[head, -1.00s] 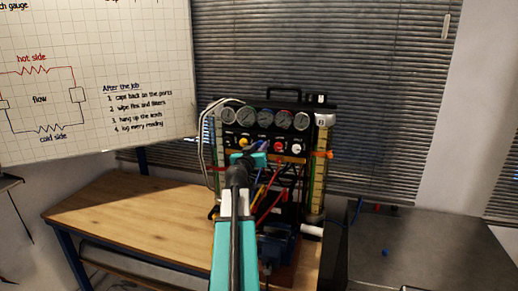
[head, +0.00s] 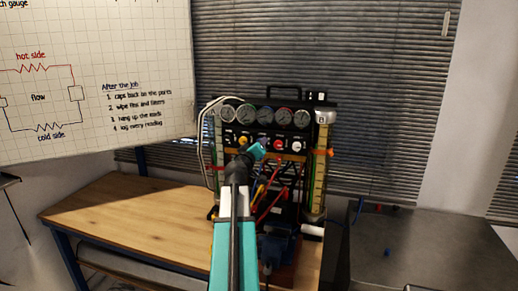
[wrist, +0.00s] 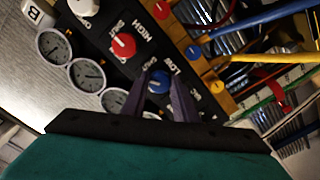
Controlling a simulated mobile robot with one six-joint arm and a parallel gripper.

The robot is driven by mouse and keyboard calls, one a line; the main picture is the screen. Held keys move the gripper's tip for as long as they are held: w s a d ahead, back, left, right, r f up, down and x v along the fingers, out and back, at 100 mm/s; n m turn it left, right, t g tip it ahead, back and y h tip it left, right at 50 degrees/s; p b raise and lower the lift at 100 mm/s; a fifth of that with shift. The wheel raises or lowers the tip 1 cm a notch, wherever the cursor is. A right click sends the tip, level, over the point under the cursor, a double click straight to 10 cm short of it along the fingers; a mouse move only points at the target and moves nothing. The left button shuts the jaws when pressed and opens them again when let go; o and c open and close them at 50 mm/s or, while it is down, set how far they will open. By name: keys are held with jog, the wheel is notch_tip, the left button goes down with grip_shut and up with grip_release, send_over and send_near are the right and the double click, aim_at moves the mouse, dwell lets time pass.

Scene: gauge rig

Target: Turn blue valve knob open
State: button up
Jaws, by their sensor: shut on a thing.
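The blue valve knob (wrist: 158,84) is on the black front panel of the gauge rig, near the label LOW. In the wrist view it sits between the two dark fingers of my gripper (wrist: 160,92), which is shut on it. In the head view my teal gripper (head: 256,150) reaches the panel below the gauges and is tilted, with its right side higher. It covers most of the knob there. I cannot tell from the views how far open the valve is.
A red knob (wrist: 123,45) marked HIGH and a white knob (head: 295,146) are beside it; a yellow knob (head: 243,140) is to the left. Round gauges (head: 265,117) line the panel above. Coloured hoses (wrist: 270,51) hang close to the gripper. The wooden bench (head: 130,212) is clear at left.

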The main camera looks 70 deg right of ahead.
jog(key=n+p, duration=0.1)
jog(key=n, duration=1)
jog(key=shift+n, duration=0.4)
dwell(0.3)
jog(key=o, duration=1.1)
jog(key=shift+c, duration=0.2)
jog(key=shift+a, duration=0.15)
jog(key=a+b, duration=0.5)
jog(key=a, duration=0.6)
jog(key=shift+s+b, duration=0.35)
